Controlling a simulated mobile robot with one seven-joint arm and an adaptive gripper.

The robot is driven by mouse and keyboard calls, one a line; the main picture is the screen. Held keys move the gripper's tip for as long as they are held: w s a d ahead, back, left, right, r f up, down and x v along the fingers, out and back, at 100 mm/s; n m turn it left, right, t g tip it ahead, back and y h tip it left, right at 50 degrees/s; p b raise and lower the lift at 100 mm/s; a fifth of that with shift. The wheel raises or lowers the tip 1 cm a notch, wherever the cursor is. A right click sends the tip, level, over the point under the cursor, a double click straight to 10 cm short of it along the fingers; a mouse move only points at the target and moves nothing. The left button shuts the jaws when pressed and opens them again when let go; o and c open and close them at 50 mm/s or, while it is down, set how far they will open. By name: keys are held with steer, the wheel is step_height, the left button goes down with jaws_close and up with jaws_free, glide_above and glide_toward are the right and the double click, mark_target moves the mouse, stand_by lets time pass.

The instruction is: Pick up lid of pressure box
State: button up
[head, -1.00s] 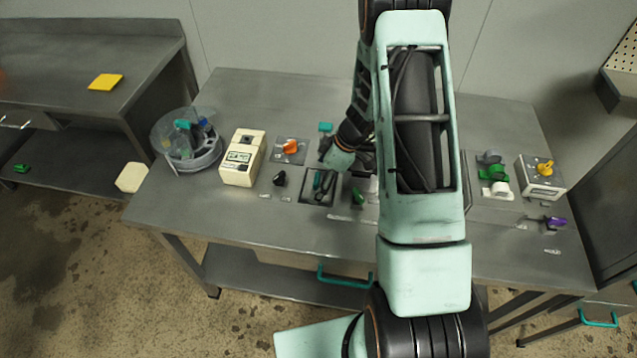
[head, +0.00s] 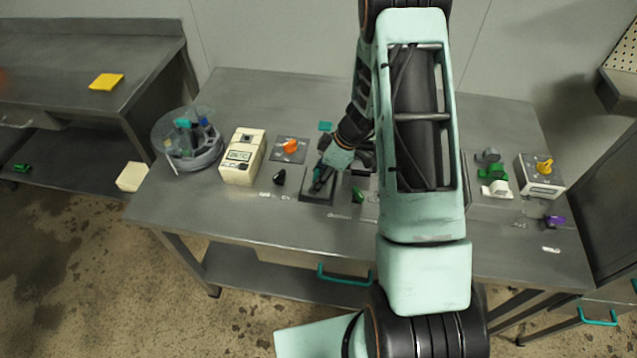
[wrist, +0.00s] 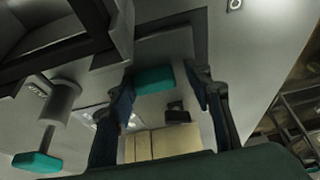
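The pressure box appears to be the dark, square-edged unit (head: 306,198) set in the middle of the bench, in the head view. What I take for the lid's teal handle (wrist: 152,77) shows in the wrist view, between and just beyond my fingertips, over a pale grey surface. My gripper (head: 320,178) is low over the box and hides most of its top. In the wrist view my gripper (wrist: 160,90) has its two dark fingers apart, with a gap on either side of the teal handle. I cannot tell whether either finger touches it.
A beige meter (head: 240,160), an orange knob (head: 290,146) and a round clear container (head: 190,150) stand to the left. Green valve parts (head: 495,172) and a yellow-knobbed box (head: 541,180) stand to the right. A teal-ended lever (wrist: 38,162) shows in the wrist view.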

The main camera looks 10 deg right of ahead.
steer(key=shift+s+d+f, duration=0.15)
steer(key=shift+s+f, duration=0.2)
steer(key=shift+f, duration=0.15)
steer(key=shift+c, duration=0.8)
steer(key=shift+w+r, duration=0.15)
steer(key=shift+r, duration=0.55)
jaws_close()
steer(key=s+a+r+b, duration=0.5)
steer(key=s+r, duration=0.7)
steer(key=shift+s+a, duration=0.15)
steer(key=shift+s, duration=0.2)
